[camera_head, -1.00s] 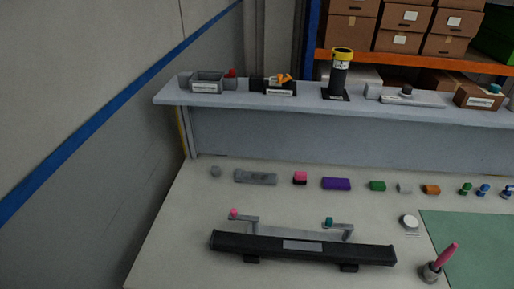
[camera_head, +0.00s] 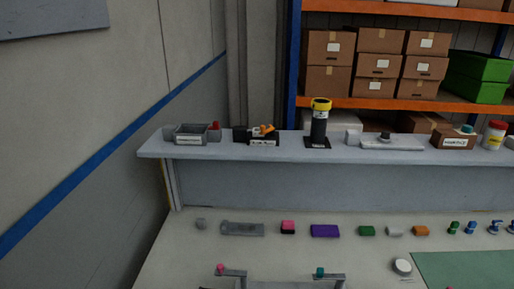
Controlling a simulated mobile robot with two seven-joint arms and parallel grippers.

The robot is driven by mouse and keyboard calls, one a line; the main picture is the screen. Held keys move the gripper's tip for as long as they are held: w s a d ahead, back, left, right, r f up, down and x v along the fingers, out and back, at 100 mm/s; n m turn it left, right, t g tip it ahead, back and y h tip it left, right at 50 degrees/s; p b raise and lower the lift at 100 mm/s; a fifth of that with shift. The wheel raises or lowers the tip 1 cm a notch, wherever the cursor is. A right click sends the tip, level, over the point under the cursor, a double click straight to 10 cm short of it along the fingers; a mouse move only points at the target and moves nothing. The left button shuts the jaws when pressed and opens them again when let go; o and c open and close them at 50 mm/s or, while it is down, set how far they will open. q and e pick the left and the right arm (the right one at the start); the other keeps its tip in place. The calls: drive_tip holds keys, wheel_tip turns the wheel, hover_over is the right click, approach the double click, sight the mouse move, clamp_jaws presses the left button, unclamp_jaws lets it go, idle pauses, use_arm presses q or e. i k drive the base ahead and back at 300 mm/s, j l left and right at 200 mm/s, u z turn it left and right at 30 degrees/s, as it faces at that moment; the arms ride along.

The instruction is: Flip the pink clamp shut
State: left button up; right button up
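The pink clamp shows as a pink knob (camera_head: 220,267) on a grey lever arm (camera_head: 234,273) at the bottom of the head view. A matching lever with a teal knob (camera_head: 320,271) stands to its right. The dark bar that carried both levers in the earlier picture is cut off by the lower edge now. How far the pink clamp is open or shut cannot be told. Neither of my grippers shows in the picture.
A row of small blocks, including a pink and black one (camera_head: 288,227) and a purple one (camera_head: 325,231), lies behind the levers. A raised grey shelf (camera_head: 260,152) holds bins and a black cylinder (camera_head: 319,124). A green mat (camera_head: 465,270) lies at right.

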sight(221, 271)
drive_tip(key=u, duration=1.65)
drive_tip(key=k+j, duration=0.1)
drive_tip(key=k, duration=0.2)
drive_tip(key=k+j, duration=0.1)
drive_tip(key=k, duration=0.2)
